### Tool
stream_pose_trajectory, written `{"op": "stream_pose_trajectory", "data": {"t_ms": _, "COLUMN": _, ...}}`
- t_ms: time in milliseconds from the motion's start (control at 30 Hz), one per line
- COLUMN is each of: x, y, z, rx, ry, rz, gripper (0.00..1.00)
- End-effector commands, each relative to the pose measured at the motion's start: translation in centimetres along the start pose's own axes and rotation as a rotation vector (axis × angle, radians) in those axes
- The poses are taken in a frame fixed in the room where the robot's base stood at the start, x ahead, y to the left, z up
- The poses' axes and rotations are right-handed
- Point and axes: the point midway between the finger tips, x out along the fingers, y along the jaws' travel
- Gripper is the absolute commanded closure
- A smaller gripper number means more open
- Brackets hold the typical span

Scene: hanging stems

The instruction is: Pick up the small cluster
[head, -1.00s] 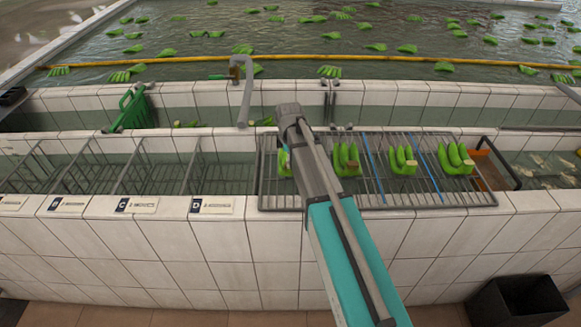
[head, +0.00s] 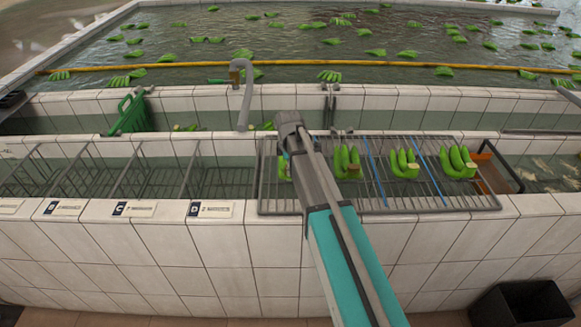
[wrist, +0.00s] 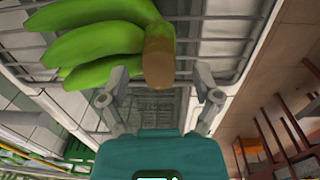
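Several green banana clusters lie in a row on the wire rack (head: 480,203). One cluster (head: 283,166) is mostly hidden behind my arm; others show to its right: one (head: 346,162) beside the arm, a smaller-looking one (head: 404,165), and one (head: 458,164) at the right. I cannot tell for sure which is the small cluster. In the wrist view a cluster (wrist: 95,45) fills the upper left, its brown cut stem (wrist: 158,64) just beyond my gripper (wrist: 161,82). The fingers are apart with nothing between them. The head view hides the fingers behind my arm.
Empty wire compartments with lettered labels (head: 211,209) line the trough left of the rack. A blue divider (head: 374,172) separates clusters on the rack. A grey curved pipe (head: 245,95) stands behind it. A black bin (head: 518,303) stands at the lower right.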

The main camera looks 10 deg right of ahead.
Motion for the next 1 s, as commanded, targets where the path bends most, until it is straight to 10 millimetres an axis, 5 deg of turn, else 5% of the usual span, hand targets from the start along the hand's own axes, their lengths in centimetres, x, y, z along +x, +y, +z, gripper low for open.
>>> {"op": "stream_pose_trajectory", "data": {"t_ms": 67, "x": 0.00, "y": 0.00, "z": 0.00, "rx": 0.000, "ry": 0.000, "rz": 0.000, "gripper": 0.32}}
{"op": "stream_pose_trajectory", "data": {"t_ms": 433, "x": 0.00, "y": 0.00, "z": 0.00, "rx": 0.000, "ry": 0.000, "rz": 0.000, "gripper": 1.00}}
{"op": "stream_pose_trajectory", "data": {"t_ms": 1000, "x": -0.41, "y": 0.05, "z": -0.01, "rx": 0.000, "ry": 0.000, "rz": 0.001, "gripper": 1.00}}
